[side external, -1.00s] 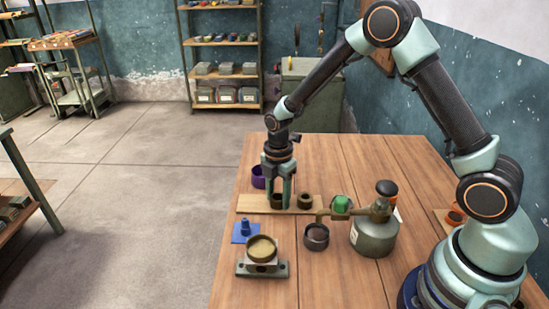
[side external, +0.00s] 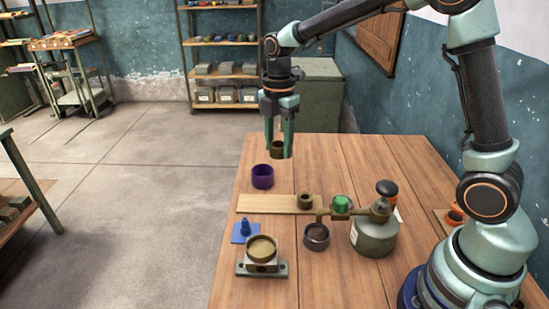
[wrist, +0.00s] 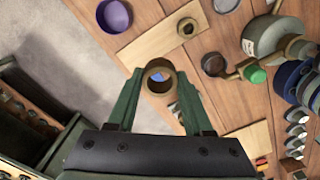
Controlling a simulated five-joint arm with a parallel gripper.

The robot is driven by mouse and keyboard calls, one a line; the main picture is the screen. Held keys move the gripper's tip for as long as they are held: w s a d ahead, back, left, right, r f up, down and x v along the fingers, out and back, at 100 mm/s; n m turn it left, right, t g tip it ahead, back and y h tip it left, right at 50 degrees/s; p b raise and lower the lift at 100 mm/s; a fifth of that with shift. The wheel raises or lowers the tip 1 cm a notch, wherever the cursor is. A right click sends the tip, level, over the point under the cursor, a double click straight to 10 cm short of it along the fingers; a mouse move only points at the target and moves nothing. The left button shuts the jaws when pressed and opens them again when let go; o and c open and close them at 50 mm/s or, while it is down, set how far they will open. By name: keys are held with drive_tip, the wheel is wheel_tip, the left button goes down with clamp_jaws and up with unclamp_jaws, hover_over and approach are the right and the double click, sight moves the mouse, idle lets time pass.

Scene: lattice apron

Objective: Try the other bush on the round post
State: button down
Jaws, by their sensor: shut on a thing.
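My gripper (side external: 279,154) is shut on a brown bush (side external: 277,149), held in the air above the far edge of the table. In the wrist view the bush (wrist: 158,66) is a ring between the green fingers, with something blue showing through its hole. A second, dark brown bush (side external: 305,201) stands on the wooden board (side external: 262,204); it also shows in the wrist view (wrist: 187,27). A small blue post (side external: 245,226) stands on a blue plate at the table's left, below and nearer the side camera than my gripper. Its exact shape is too small to tell.
A purple cup (side external: 262,177) stands just behind the board. A gold-filled cup on a grey bracket (side external: 262,268) stands at the front left, a dark cup (side external: 316,236) to its right. A flask (side external: 374,238) with a green ball (side external: 341,204) stands further right.

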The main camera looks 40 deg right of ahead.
wheel_tip(320, 180, up, 4)
hover_over(245, 219)
wheel_tip(245, 219, down, 10)
drive_tip(key=shift+f, duration=2.2)
drive_tip(key=shift+f, duration=1.55)
drive_tip(key=shift+c, duration=1.1)
unclamp_jaws()
